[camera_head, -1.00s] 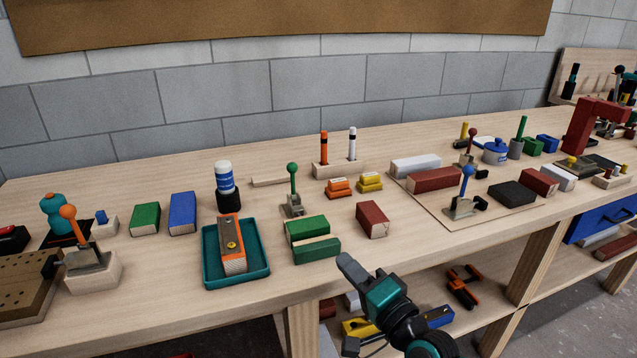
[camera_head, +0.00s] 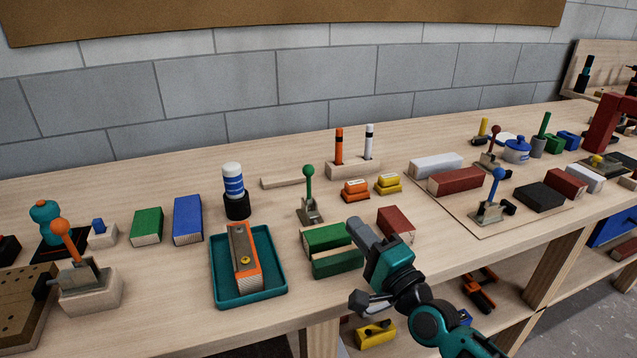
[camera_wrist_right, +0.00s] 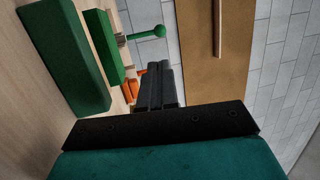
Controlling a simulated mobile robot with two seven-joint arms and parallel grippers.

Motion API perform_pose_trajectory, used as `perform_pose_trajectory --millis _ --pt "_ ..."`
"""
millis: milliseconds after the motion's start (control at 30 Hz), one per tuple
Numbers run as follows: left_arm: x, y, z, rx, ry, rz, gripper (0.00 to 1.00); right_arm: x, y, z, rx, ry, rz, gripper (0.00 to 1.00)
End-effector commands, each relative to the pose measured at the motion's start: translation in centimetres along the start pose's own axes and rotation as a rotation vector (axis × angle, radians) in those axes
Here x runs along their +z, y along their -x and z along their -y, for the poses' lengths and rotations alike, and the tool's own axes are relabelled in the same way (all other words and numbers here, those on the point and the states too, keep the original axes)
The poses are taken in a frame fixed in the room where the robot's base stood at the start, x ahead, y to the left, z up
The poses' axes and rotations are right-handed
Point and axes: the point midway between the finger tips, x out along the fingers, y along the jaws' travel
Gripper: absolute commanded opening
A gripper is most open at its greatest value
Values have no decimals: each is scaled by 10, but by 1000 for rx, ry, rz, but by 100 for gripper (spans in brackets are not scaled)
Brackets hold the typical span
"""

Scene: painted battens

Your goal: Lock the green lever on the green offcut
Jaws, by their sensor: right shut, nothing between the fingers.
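The green lever (camera_head: 309,181) stands upright on a small metal clamp base (camera_head: 310,212) in the middle of the bench. Two green blocks lie in front of it: a rear green block (camera_head: 326,237) close to the clamp and a front green block (camera_head: 337,262). Which one is the offcut I cannot tell for certain. My right gripper (camera_head: 357,231) is shut and empty, just right of the green blocks. In the right wrist view the shut fingers (camera_wrist_right: 161,88) point toward the lever (camera_wrist_right: 150,33), with the green blocks (camera_wrist_right: 72,58) at the left. My left gripper is not in view.
A red block (camera_head: 396,222) lies just behind my right gripper. Yellow clips (camera_head: 388,184) and orange clips (camera_head: 355,191) sit right of the lever. A teal tray (camera_head: 279,290) holding an orange sander-like block (camera_head: 243,250) stands to the left. A blue lever (camera_head: 498,176) stands further right.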

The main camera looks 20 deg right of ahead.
Motion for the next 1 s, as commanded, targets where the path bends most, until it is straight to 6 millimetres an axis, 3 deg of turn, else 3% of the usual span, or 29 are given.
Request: perform_pose_trajectory --millis 267,700,1000 --pt "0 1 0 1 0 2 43 0 -20 1 -3 -1 -1 0" --pt "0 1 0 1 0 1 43 0 -103 1 -2 1 0 0" --pt "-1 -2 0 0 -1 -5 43 0 -136 0 0 0 1 0"
